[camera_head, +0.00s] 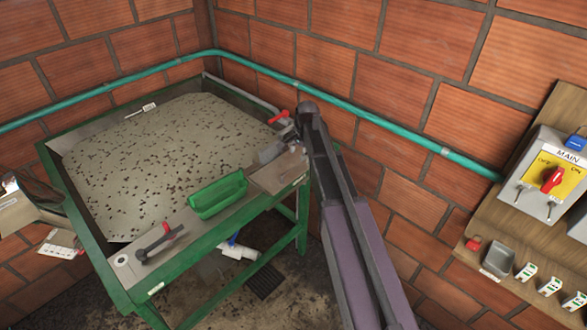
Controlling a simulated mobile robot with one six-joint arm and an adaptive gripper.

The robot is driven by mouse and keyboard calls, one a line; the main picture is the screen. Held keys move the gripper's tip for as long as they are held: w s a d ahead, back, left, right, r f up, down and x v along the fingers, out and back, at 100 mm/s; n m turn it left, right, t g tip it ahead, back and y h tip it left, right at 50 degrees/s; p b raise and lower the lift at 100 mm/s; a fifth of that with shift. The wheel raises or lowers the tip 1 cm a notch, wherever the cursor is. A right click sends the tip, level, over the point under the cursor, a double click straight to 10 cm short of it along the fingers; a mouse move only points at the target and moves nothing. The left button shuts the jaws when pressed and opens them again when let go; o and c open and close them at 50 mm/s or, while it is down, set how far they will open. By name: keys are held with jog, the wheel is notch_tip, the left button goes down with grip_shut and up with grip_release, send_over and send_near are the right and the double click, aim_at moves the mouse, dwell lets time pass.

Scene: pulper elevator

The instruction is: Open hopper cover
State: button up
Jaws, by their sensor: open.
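A green-framed, table-like hopper (120,270) stands in the brick corner. Its wide top is filled by a pale grey surface with dark specks (165,150). A small white piece (141,109) lies near the far left edge of this surface. A small grey plate (277,176) sits at the right corner of the frame. I cannot tell for certain which part is the hopper cover. My arm reaches up from the bottom right. My gripper (272,150) is small and partly hidden at the right corner, just above the plate, open with nothing seen in it.
A green tray (217,194) and a dark lever with a red part (160,243) are on the front rim. A red handle (280,116) is by the far right corner. A teal pipe (390,133) runs along the walls. A switch board (545,190) hangs at right.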

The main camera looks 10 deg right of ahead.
jog(key=shift+w+a+f+b, duration=0.1)
jog(key=shift+w+f+b, duration=0.05)
jog(key=shift+f+b, duration=0.8)
jog(key=shift+w+a+f+b, duration=0.15)
jog(key=shift+f+b, duration=0.7)
jog(key=shift+f, duration=0.2)
jog(key=shift+w+a+f+b, duration=0.1)
jog(key=shift+w+f+b, duration=0.05)
jog(key=shift+f+b, duration=0.8)
jog(key=shift+f, duration=0.1)
